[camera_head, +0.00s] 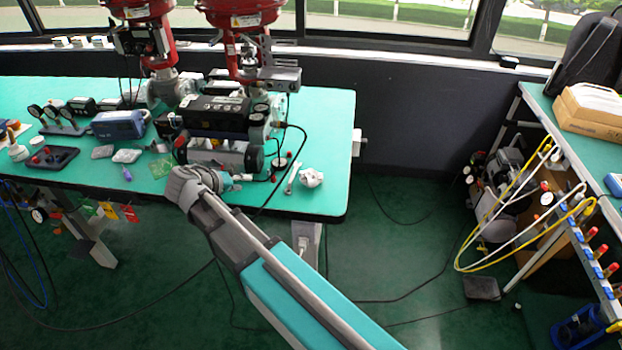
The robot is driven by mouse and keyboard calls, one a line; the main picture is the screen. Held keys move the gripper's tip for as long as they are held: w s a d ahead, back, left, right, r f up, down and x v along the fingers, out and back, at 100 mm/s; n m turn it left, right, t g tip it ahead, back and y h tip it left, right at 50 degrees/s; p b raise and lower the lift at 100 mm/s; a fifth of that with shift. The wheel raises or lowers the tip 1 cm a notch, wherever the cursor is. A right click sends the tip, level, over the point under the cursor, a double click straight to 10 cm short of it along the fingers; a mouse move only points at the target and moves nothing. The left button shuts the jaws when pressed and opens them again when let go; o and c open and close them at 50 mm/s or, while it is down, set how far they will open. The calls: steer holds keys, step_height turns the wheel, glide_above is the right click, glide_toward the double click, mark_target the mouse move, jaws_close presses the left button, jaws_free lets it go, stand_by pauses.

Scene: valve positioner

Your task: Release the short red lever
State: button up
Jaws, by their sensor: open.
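A black valve positioner unit (216,113) with a grey lower body (215,152) stands on the green table. Small red parts show at its left end (180,142) and beside its right end; I cannot tell for sure which is the short red lever. My arm reaches in from the lower right, and my gripper (222,181) is at the table's front edge, just in front of the grey body. It is open. Its fingers are small and partly lost against the device, so I cannot tell whether they touch anything.
Two red valve actuators (241,12) rise behind the unit. Gauges (50,115), a blue box (118,125) and small parts lie to the left. A wrench (292,178) and a crumpled white item (311,178) lie right. Cables cross the floor. A second bench (540,110) stands far right.

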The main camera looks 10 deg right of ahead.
steer(key=s+d+r+g+y+p, duration=0.1)
steer(key=s+d+g+p, duration=0.1)
steer(key=d, duration=0.4)
steer(key=s+d+r+m+g+y+p, duration=0.1)
steer(key=s+d+g+y+p, duration=0.1)
steer(key=d+p, duration=0.3)
steer(key=s+d+r+g+y+p, duration=0.1)
steer(key=s+d+g+y+p, duration=0.1)
steer(key=d, duration=0.5)
steer(key=shift+s+r+p, duration=0.35)
steer(key=shift+s+p, duration=0.3)
steer(key=shift+s, duration=0.3)
steer(key=shift+d, duration=0.1)
